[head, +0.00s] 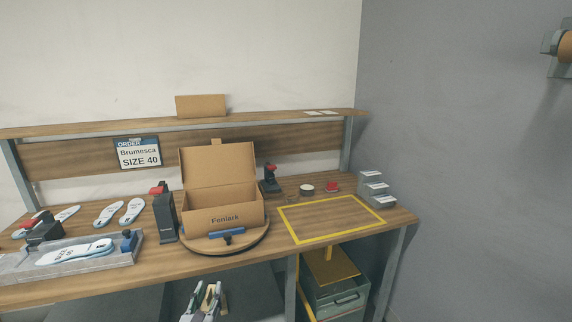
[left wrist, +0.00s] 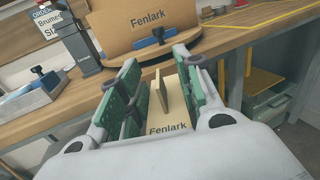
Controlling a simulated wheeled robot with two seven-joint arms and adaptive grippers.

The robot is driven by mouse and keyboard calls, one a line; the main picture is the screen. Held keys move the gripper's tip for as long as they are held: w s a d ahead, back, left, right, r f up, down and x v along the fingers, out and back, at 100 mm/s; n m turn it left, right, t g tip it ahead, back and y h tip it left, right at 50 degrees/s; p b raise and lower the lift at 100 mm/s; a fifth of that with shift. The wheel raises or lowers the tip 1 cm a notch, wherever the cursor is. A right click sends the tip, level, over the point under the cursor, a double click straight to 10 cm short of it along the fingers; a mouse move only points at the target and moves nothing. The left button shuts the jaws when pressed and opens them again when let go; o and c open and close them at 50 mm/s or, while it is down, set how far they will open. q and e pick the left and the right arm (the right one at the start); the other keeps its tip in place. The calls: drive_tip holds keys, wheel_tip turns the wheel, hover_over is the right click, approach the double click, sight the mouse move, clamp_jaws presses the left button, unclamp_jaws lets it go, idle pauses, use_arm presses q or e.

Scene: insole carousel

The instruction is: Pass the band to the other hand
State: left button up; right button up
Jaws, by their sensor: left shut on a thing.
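My left gripper (head: 207,289) is low in the head view, in front of the bench edge and below the open box. Its green-padded fingers also show in the left wrist view (left wrist: 157,64). It is shut on the band (left wrist: 170,108), a beige piece printed "Fenlark" with a small upright tab. The band also shows as a pale strip in the head view (head: 209,298). Part of it is hidden by the fingers. My right gripper is in neither view.
An open cardboard box (head: 222,196) stands on a round wooden turntable (head: 256,243) with a blue-handled tool (head: 227,234) at its front. A yellow-outlined area (head: 335,217) to the right is clear. Insoles (head: 108,214) and a grey fixture (head: 110,260) are on the left.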

use_arm(q)
drive_tip(key=shift+s+f, duration=0.65)
drive_tip(key=shift+f, duration=0.35)
drive_tip(key=shift+r, duration=0.1)
drive_tip(key=s+d+r+m+g+h, duration=0.2)
drive_tip(key=d+r+m+h, duration=0.2)
drive_tip(key=d+r, duration=0.3)
drive_tip(key=s+d+r+m+g+h, duration=0.2)
drive_tip(key=s+d+r+m+h, duration=0.1)
drive_tip(key=d+r+h, duration=0.4)
drive_tip(key=shift+s+d+r+m+h, duration=0.35)
drive_tip(key=shift+d+r+m, duration=0.15)
drive_tip(key=shift+r, duration=0.3)
idle(1.0)
